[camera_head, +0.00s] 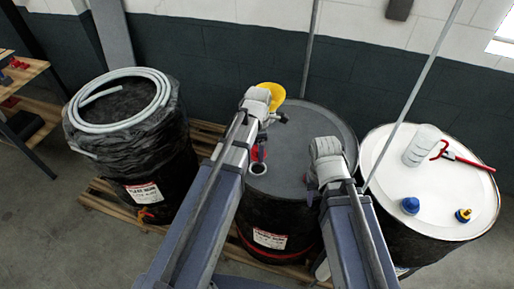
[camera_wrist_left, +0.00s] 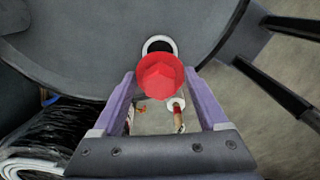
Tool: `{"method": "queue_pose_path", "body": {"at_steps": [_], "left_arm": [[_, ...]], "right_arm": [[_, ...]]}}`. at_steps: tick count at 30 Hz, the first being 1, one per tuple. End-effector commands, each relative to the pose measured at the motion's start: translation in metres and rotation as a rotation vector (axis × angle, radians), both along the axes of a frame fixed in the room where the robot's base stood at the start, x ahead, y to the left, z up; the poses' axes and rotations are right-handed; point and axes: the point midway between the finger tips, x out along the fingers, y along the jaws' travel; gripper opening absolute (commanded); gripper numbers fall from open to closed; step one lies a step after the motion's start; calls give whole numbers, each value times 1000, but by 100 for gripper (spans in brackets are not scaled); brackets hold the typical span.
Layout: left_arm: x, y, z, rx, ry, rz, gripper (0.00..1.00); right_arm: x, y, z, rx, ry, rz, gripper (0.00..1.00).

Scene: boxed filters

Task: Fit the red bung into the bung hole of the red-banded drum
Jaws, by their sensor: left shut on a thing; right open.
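The red-banded drum (camera_head: 305,125) stands in the middle, with a dark grey top and a red band low on its side. Its bung hole (camera_head: 258,168) is a pale ring around a dark opening; it also shows in the left wrist view (camera_wrist_left: 158,45). My left gripper (camera_head: 257,140) is over the drum top, shut on the red bung (camera_wrist_left: 160,77). In the left wrist view the bung overlaps the near edge of the hole; its height above the hole is unclear. In the head view the arm partly hides the bung. My right gripper (camera_head: 316,194) is open over the drum's right side.
A yellow round object (camera_head: 272,92) is at the drum's back. A bagged drum (camera_head: 140,170) with a coiled hose stands left.

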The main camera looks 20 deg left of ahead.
Motion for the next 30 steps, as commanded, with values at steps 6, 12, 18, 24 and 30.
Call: {"method": "queue_pose_path", "body": {"at_steps": [6,12,18,24,30], "left_arm": [[0,0,-5,0,0,5,22],[0,0,-18,0,0,5,22],[0,0,-36,0,0,5,22],[0,0,-53,0,0,5,22],[0,0,-59,0,0,5,22]], "right_arm": [[0,0,-5,0,0,0,44],[0,0,-18,0,-1,-1,44],[0,0,-36,1,-2,-3,44],[0,0,-53,0,-2,0,44],[0,0,-59,0,-2,2,44]]}}
